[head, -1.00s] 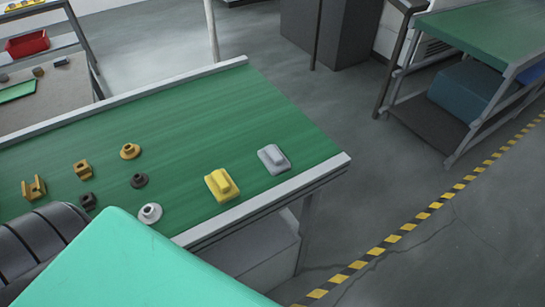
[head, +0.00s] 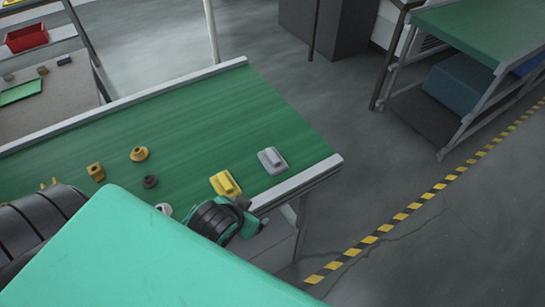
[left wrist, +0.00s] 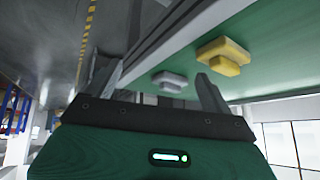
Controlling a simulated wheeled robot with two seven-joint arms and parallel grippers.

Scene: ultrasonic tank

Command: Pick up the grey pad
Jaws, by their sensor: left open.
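The grey pad (head: 272,160), a flat block with a raised bar on top, lies on the green table top near its right end. It also shows in the left wrist view (left wrist: 169,81), in the gap between my fingers but beyond them. A similar yellow pad (head: 225,183) lies to its left, and also shows in the left wrist view (left wrist: 223,56). My left gripper (head: 243,203) is at the table's front edge, just in front of the yellow pad and apart from the grey pad. In the left wrist view its fingers (left wrist: 159,74) are spread and empty. My right gripper is not in view.
Brass and dark parts, such as a brass flanged piece (head: 139,154) and a dark ring (head: 150,181), lie to the left on the green table (head: 215,110). A pale raised rail (head: 300,182) runs along the front edge. Green surface behind the pads is clear.

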